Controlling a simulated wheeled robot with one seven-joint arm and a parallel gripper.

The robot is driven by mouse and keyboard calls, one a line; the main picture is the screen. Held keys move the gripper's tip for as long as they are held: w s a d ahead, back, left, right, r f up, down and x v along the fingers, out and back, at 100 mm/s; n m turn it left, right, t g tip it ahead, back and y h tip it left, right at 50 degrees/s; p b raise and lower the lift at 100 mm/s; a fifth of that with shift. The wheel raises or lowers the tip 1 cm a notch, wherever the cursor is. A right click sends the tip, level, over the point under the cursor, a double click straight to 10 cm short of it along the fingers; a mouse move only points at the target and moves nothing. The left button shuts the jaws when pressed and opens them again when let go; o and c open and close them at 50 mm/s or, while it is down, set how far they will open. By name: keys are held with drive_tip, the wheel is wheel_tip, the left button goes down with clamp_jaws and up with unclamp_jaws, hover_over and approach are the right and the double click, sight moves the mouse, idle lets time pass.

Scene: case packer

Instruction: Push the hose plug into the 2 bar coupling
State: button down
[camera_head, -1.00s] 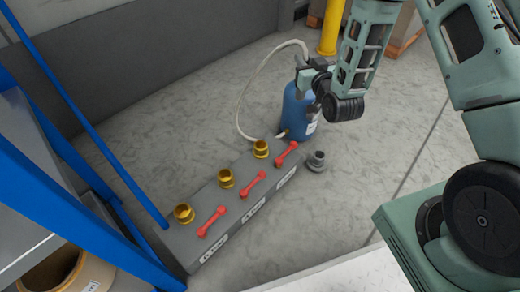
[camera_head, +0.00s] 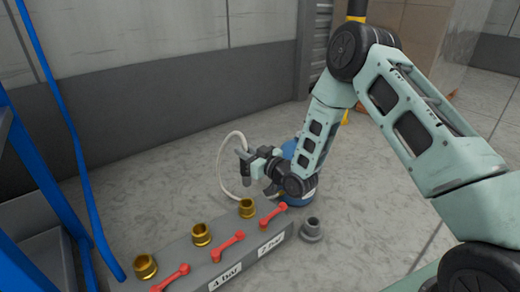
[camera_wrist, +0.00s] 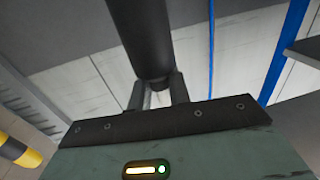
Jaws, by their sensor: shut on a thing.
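My gripper (camera_head: 256,171) is shut on the dark grey hose plug (camera_head: 243,166), held upright above the far end of the manifold. In the wrist view the plug is a large dark cylinder (camera_wrist: 143,40) between the fingers (camera_wrist: 157,95). The pale hose (camera_head: 222,165) loops behind and left of the gripper. The brass 2 bar coupling (camera_head: 247,208) stands at the far end of the grey manifold (camera_head: 190,262), by the label that seems to read 2 bar (camera_head: 271,244). The plug is above this coupling in the picture and apart from it.
Two more brass couplings (camera_head: 201,234) (camera_head: 145,266) and red handles (camera_head: 228,244) line the manifold. A grey flanged piece (camera_head: 311,229) stands on the floor to its right. My arm partly hides a blue cylinder (camera_head: 290,150). Blue rack posts (camera_head: 70,130) stand at left.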

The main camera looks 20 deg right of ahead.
drive_tip(key=shift+a+f+y, duration=0.25)
drive_tip(key=shift+f+y, duration=0.05)
drive_tip(key=shift+f, duration=0.05)
drive_tip(key=b, duration=0.6)
hover_over(249, 186)
drive_tip(key=w, duration=0.2)
drive_tip(key=shift+s+a+f, duration=0.1)
drive_tip(key=shift+a+f, duration=0.05)
drive_tip(key=shift+f, duration=1.5)
drive_tip(key=shift+s+a+f, duration=0.1)
drive_tip(key=shift+a+f, duration=0.05)
drive_tip(key=shift+f, duration=1.45)
drive_tip(key=shift+f+b, duration=1.25)
drive_tip(key=shift+f, duration=1.6)
drive_tip(key=c, duration=1.2)
unclamp_jaws()
drive_tip(key=p+v, duration=0.8)
drive_tip(key=v, duration=0.9)
drive_tip(key=shift+s+r+p, duration=0.2)
drive_tip(key=shift+p, duration=0.2)
